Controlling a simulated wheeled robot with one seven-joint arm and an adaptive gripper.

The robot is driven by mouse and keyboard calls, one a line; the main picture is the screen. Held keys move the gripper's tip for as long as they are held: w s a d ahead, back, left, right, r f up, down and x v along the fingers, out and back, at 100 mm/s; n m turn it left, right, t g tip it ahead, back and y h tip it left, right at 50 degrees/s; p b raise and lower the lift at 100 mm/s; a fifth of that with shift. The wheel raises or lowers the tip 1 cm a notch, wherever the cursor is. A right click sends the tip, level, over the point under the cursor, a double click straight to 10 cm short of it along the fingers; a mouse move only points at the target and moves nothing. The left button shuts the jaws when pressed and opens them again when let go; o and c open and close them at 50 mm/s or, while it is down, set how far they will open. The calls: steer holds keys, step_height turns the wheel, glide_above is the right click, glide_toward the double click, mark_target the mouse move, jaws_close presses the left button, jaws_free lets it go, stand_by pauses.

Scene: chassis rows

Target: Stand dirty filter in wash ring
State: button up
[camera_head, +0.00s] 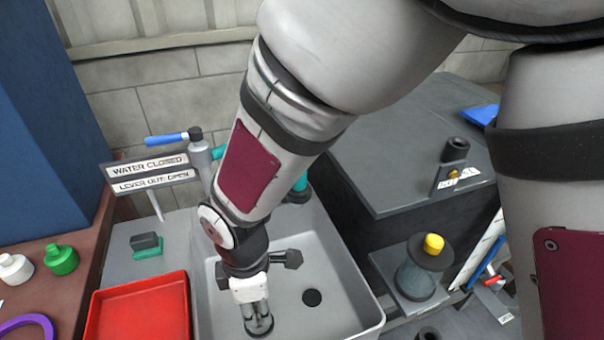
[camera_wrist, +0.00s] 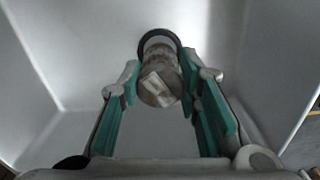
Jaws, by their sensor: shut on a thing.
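My gripper (camera_wrist: 160,82) is shut on the dirty filter (camera_wrist: 160,75), a stained, greyish-brown cylinder with a pale patch on its near end. The teal-padded fingers lie on either side of it. A black ring (camera_wrist: 151,38) shows around or just behind the filter's far end; I cannot tell whether this is the wash ring or part of the filter. In the head view my gripper (camera_head: 258,322) points down inside the grey sink basin (camera_head: 345,270), near its front left.
A dark round drain (camera_head: 311,297) lies right of my gripper. A red tray (camera_head: 140,308) stands left of the basin. A sign (camera_head: 150,174) reads "WATER CLOSED" beside a blue-handled lever (camera_head: 166,139). A yellow-topped canister (camera_head: 424,267) stands right. The basin walls surround my gripper.

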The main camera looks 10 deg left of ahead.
steer(key=shift+f+b, duration=0.9)
steer(key=shift+f, duration=0.4)
steer(key=o, duration=1.2)
steer(key=shift+r, duration=0.15)
step_height(320, 180, up, 12)
steer(key=shift+f, duration=0.1)
